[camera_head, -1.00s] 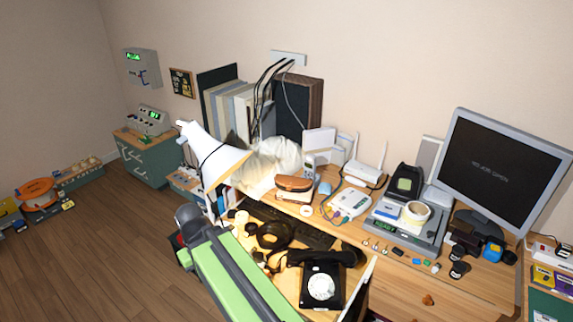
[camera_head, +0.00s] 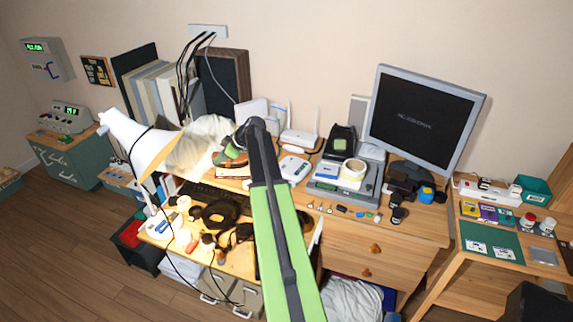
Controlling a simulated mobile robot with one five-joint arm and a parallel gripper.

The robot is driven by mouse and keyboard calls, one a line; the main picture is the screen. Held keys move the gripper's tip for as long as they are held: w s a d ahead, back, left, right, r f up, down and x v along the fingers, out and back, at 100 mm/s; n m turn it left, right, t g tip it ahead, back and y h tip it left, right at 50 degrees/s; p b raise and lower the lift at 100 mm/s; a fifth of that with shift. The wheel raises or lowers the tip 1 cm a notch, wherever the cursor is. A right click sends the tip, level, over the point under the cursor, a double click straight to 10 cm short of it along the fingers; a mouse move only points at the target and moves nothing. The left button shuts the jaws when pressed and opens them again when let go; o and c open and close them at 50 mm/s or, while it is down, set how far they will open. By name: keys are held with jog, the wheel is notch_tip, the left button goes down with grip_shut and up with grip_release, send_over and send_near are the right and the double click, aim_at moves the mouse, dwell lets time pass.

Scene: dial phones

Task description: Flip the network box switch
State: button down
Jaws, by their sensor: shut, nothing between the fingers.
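A flat white box (camera_head: 293,169) lies on the desk behind my arm and is partly hidden by it; it looks like a network box. A white router with upright antennas (camera_head: 299,138) stands behind it. I cannot make out a switch on either. My gripper (camera_head: 231,158) is at the far end of my green and dark arm, above the brown case on the desk, left of the flat white box. It is small and dark in view and shut, with nothing seen in it.
A white lamp (camera_head: 140,140) leans at the left. A monitor (camera_head: 425,120) and a grey device with a tape roll (camera_head: 345,180) stand to the right. A grey box with a green display (camera_head: 42,62) hangs on the left wall. The desk front right (camera_head: 420,228) is clear.

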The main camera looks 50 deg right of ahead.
jog(key=s+d+m+h, duration=0.1)
jog(key=s+d+m, duration=0.1)
jog(key=s+d, duration=0.8)
jog(key=s+d+m+t+h, duration=0.1)
jog(key=s+d+m+h, duration=0.1)
jog(key=s+d, duration=0.8)
jog(key=d, duration=0.6)
jog(key=shift+s+d+f+m+b, duration=0.15)
jog(key=shift+s+f+m+b, duration=0.1)
jog(key=shift+m+b, duration=0.15)
jog(key=b, duration=0.7)
send_over(289, 168)
jog(key=f, duration=0.7)
jog(key=shift+s+a+f, duration=0.1)
jog(key=shift+s+a, duration=0.25)
jog(key=f+b, duration=0.4)
jog(key=shift+w+d, duration=0.2)
jog(key=shift+w, duration=0.1)
jog(key=shift+r, duration=0.15)
